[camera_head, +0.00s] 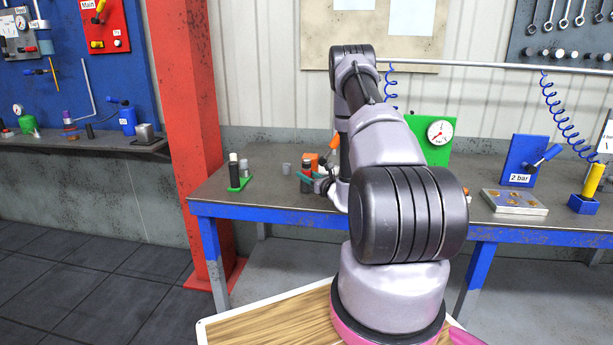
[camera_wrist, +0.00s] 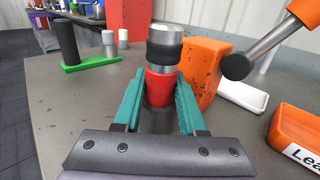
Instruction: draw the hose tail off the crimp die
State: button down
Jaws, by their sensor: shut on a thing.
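In the wrist view, an upright stacked cylinder with a silver top, a black band and a red lower part (camera_wrist: 160,83), likely the hose tail, stands between the teal fingers of my gripper (camera_wrist: 160,90). My gripper is shut on its red part. A dark round piece (camera_wrist: 157,121) shows directly below it, possibly the crimp die. I cannot tell whether the two touch. In the head view my gripper (camera_head: 311,179) is small at the bench's left part, by a dark cylinder (camera_head: 307,168); my arm hides much there.
An orange block (camera_wrist: 206,72) stands close right of the held piece, with a black-tipped orange lever (camera_wrist: 236,66) beside it. An orange bin (camera_wrist: 292,128) and white tray (camera_wrist: 243,95) lie further right. A green stand (camera_wrist: 92,62) with a black cylinder is left; bare bench lies between.

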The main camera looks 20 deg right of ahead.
aim_at(307, 159)
jog(key=shift+r, duration=0.1)
notch_tip(307, 159, up, 10)
jog(key=shift+f, duration=0.1)
dwell(0.7)
